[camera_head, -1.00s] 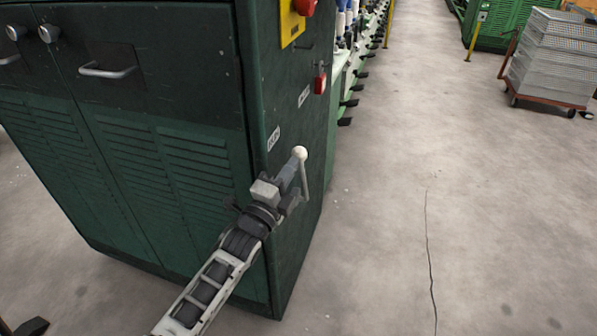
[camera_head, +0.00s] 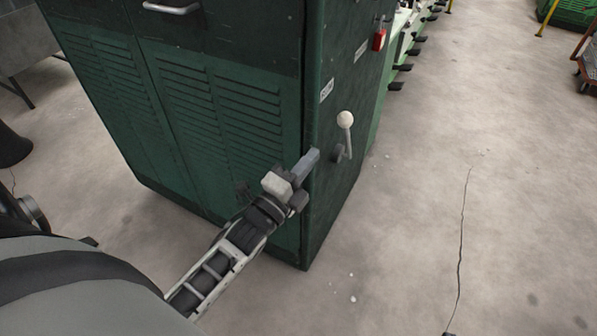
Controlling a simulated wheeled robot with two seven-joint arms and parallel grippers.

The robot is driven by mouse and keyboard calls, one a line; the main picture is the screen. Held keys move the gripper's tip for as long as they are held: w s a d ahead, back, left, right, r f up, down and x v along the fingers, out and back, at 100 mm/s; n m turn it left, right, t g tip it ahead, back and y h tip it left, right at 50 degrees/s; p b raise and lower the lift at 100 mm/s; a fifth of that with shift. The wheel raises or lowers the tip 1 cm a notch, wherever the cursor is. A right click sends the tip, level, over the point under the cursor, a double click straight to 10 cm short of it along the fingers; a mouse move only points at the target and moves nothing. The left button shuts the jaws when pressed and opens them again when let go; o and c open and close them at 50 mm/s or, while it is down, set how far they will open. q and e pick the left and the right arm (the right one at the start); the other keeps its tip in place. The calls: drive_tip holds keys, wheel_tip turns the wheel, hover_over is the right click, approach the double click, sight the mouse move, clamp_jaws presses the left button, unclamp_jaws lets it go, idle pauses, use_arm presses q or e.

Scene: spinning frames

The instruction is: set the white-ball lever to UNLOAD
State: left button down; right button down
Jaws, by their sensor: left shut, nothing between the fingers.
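The lever has a white ball (camera_head: 345,119) on a short pale handle. It stands nearly upright above its dark pivot (camera_head: 338,153) on the narrow right-hand side of the green cabinet. A small pale label (camera_head: 327,90) is up and left of the ball, and another label (camera_head: 361,50) is farther back and higher. I cannot read either for certain. My left gripper (camera_head: 312,158) is shut and empty. In the picture its tip is left of the pivot, below the ball, at the cabinet's near edge, and appears apart from the lever. My right gripper is not in view.
The green cabinet (camera_head: 215,110) fills the left and middle, with its louvred doors facing me. A red padlock-like tag (camera_head: 379,40) hangs high on its side. The machine row runs on behind it. Open concrete floor (camera_head: 430,180) with a crack lies to the right.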

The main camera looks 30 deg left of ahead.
use_arm(q)
drive_tip(key=shift+v, duration=1.55)
drive_tip(key=s+d+f+n+g, duration=0.4)
drive_tip(key=s+f+n+g, duration=0.1)
drive_tip(key=n, duration=0.4)
drive_tip(key=s+d+f+n+g, duration=0.4)
drive_tip(key=s+d+n, duration=0.1)
drive_tip(key=s+n, duration=0.2)
drive_tip(key=shift+s+f+n+g+h, duration=0.4)
drive_tip(key=shift+n, duration=0.5)
